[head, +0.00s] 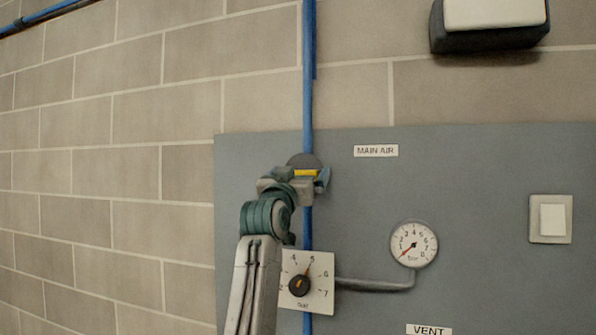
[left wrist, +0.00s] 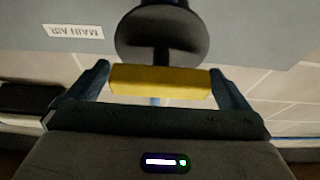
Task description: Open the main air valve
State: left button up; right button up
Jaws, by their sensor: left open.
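The main air valve has a round dark grey body (head: 300,160) on the vertical blue pipe, left of the MAIN AIR label (head: 376,151). Its yellow handle (head: 306,173) lies level, across the pipe. My left gripper (head: 304,177) is open at the valve and hides part of it. In the left wrist view, the yellow handle (left wrist: 160,81) lies lengthwise between the two spread fingers of my left gripper (left wrist: 158,72), one finger near each end. The dark round valve body (left wrist: 162,35) is just behind it. My right gripper is not in view.
A grey panel (head: 460,180) carries a pressure gauge (head: 413,244) with its needle low at left, a dial knob (head: 300,285) below the valve, a white switch (head: 551,219) and a VENT label (head: 429,330). A lamp-like box (head: 490,20) hangs above. The block wall at left is clear.

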pick_arm(q)
jog(key=c, duration=0.9)
jog(key=shift+o, duration=0.2)
